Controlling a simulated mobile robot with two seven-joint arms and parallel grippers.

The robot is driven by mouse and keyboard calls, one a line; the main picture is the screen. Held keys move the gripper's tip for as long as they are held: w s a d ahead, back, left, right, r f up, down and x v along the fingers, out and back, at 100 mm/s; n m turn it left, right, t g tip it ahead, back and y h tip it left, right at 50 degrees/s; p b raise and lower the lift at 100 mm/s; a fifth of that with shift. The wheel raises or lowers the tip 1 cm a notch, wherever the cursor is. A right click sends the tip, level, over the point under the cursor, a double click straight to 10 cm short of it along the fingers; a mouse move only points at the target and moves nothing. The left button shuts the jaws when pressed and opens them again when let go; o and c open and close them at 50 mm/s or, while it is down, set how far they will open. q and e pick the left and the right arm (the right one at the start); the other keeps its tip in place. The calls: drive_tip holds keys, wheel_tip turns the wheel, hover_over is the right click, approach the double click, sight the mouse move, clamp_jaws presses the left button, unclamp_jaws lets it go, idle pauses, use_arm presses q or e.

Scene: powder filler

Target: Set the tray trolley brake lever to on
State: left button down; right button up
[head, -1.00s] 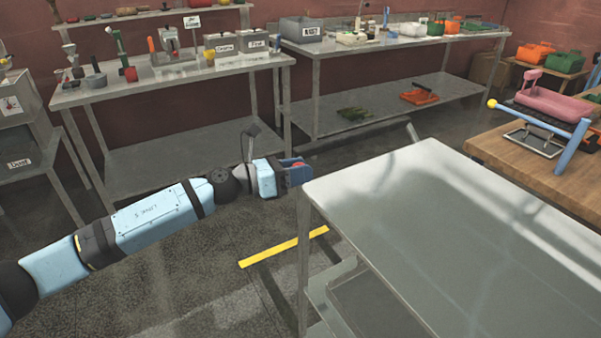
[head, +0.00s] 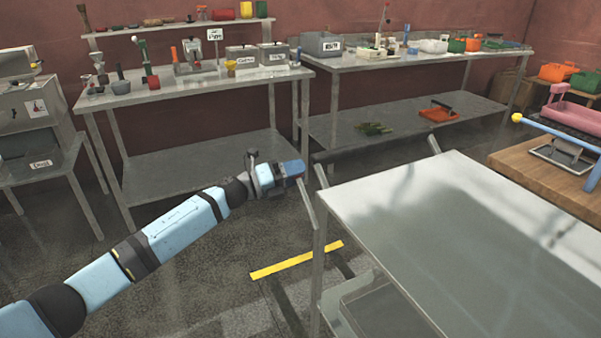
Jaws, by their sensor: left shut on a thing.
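The tray trolley (head: 440,220) has a bare steel top and stands at the lower right. My left gripper (head: 297,172) is shut at the lever's upper end, just left of the trolley's far left corner. The fingers hide that end of the lever. No on or off marking is readable. My right gripper is not in view.
A short grey post (head: 321,176) stands close right of the gripper; another post (head: 434,145) is farther right. A yellow floor strip (head: 297,260) lies left of the trolley. Benches (head: 205,88) with equipment line the back wall. A wooden table (head: 530,180) is at right.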

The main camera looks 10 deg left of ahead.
use_arm(q)
drive_tip(key=shift+w+a+f+n+t, duration=0.2)
drive_tip(key=shift+w+a+f+n, duration=0.1)
drive_tip(key=shift+f+n, duration=0.3)
drive_tip(key=shift+w+a+f+n+t, duration=0.2)
drive_tip(key=shift+w+f+n, duration=0.1)
drive_tip(key=shift+f+n, duration=0.25)
drive_tip(key=c, duration=0.7)
unclamp_jaws()
drive_tip(key=v, duration=1.3)
drive_tip(key=shift+s+a+r, duration=0.15)
drive_tip(key=shift+s+a, duration=0.05)
drive_tip(key=shift+a, duration=0.2)
